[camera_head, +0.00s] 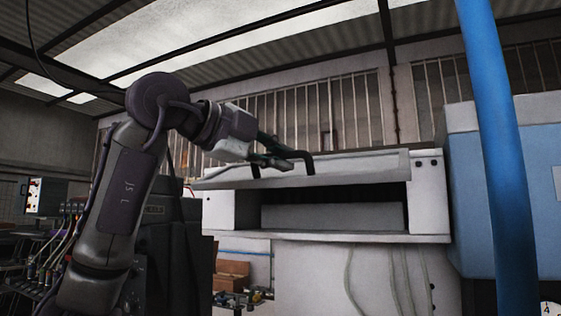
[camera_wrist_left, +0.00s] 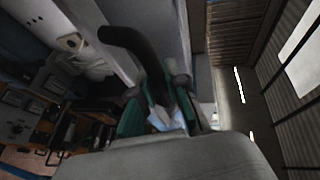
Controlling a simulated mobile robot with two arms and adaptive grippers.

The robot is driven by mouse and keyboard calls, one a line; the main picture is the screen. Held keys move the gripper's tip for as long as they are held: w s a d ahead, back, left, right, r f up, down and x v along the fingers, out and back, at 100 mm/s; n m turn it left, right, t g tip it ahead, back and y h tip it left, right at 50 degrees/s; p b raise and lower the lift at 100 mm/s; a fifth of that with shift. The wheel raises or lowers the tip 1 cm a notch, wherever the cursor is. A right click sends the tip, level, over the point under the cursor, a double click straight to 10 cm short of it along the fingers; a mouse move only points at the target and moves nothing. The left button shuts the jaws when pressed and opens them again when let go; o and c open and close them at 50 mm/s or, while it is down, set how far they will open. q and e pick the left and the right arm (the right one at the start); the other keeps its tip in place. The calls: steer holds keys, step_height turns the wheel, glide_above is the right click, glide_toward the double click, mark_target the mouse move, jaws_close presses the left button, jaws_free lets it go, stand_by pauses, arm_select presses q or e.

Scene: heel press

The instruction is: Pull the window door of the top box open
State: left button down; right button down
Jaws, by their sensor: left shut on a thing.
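The top box (camera_head: 428,195) is white, with a wide opening in its front and a grey inside. Its window door (camera_head: 362,169) is a grey framed panel, raised above the opening and tilted. A black bar handle (camera_head: 301,154) sits on the door; it shows large in the left wrist view (camera_wrist_left: 128,38). My left gripper (camera_head: 280,162) is at the handle, shut on it. In the left wrist view its green-padded fingers (camera_wrist_left: 160,108) are on both sides of the handle's lower part. My right gripper is in neither view.
A blue upright pole (camera_head: 497,130) stands at the right, in front of a blue and white cabinet (camera_head: 500,200). A white lower panel with hoses (camera_head: 340,275) is under the box. Equipment with cables (camera_head: 60,235) stands at the left. Barred windows are behind.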

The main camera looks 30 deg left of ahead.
arm_select(q)
step_height(320, 180, up, 2)
steer(key=shift+r+p, duration=0.15)
steer(key=shift+p, duration=0.6)
steer(key=shift+r+g+p, duration=0.35)
steer(key=shift+g+p, duration=0.15)
steer(key=shift+p, duration=0.15)
steer(key=shift+n, duration=0.3)
steer(key=shift+w, duration=0.1)
steer(key=c, duration=1.2)
jaws_free()
steer(key=shift+f, duration=0.1)
steer(key=shift+y, duration=0.3)
steer(key=v, duration=1.2)
steer(key=shift+w+a, duration=0.1)
steer(key=shift+a, duration=0.05)
